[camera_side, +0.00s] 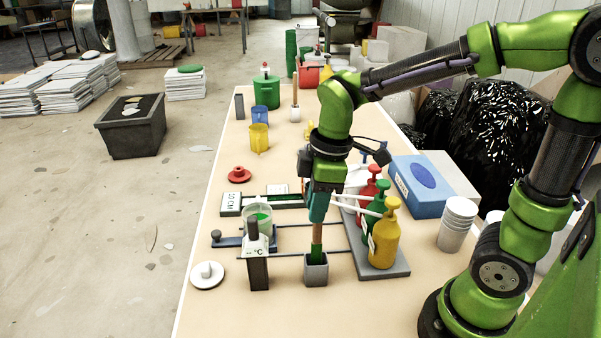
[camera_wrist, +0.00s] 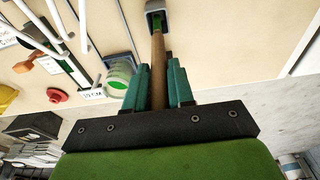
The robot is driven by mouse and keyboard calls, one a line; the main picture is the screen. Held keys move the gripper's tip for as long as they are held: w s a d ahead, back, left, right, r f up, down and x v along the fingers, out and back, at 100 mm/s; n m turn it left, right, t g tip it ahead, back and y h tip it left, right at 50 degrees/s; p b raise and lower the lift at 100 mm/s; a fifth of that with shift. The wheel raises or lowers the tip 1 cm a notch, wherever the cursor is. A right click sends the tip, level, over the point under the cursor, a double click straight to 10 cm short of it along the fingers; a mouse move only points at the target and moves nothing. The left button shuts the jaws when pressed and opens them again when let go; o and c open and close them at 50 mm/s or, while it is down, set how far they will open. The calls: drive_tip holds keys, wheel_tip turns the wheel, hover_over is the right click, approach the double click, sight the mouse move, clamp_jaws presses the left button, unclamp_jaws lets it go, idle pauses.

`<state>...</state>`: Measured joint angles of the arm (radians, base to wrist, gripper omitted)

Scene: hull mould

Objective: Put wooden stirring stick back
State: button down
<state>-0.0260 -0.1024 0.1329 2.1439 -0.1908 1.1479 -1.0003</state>
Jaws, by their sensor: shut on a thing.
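The wooden stirring stick (camera_side: 316,236) is upright, with a green-stained lower end. My gripper (camera_side: 318,208) points down with its teal fingers shut on the stick's upper part. The stick's green end is at the mouth of a small grey square holder (camera_side: 316,274) and appears to go into it; how deep is hidden. In the wrist view the stick (camera_wrist: 158,60) runs from between my fingers (camera_wrist: 158,88) to the holder (camera_wrist: 153,7). A clear cup with green liquid (camera_side: 257,221) stands left of the stick.
A dark stand with a °C gauge (camera_side: 258,270) is close left of the holder. Pump bottles (camera_side: 384,240) on a grey tray stand close right. A white lid (camera_side: 207,275) lies front left. A blue box (camera_side: 420,185) and stacked cups (camera_side: 457,225) are farther right. The front table is clear.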

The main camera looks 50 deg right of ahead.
sight(316, 242)
drive_tip(key=shift+f, duration=2.05)
drive_tip(key=c, duration=1)
unclamp_jaws()
wheel_tip(316, 242, up, 12)
drive_tip(key=s+d, duration=0.1)
drive_tip(key=s+d+m+t, duration=0.1)
drive_tip(key=s+m+t, duration=0.1)
drive_tip(key=m, duration=0.2)
drive_tip(key=s+f+m+t, duration=0.1)
drive_tip(key=m+t, duration=0.1)
drive_tip(key=m, duration=0.2)
drive_tip(key=s+d+m+t, duration=0.1)
drive_tip(key=s+m+t, duration=0.1)
drive_tip(key=m, duration=0.3)
drive_tip(key=shift+s+d+f+y, duration=0.3)
drive_tip(key=shift+s+f+y, duration=0.05)
drive_tip(key=shift+y, duration=0.05)
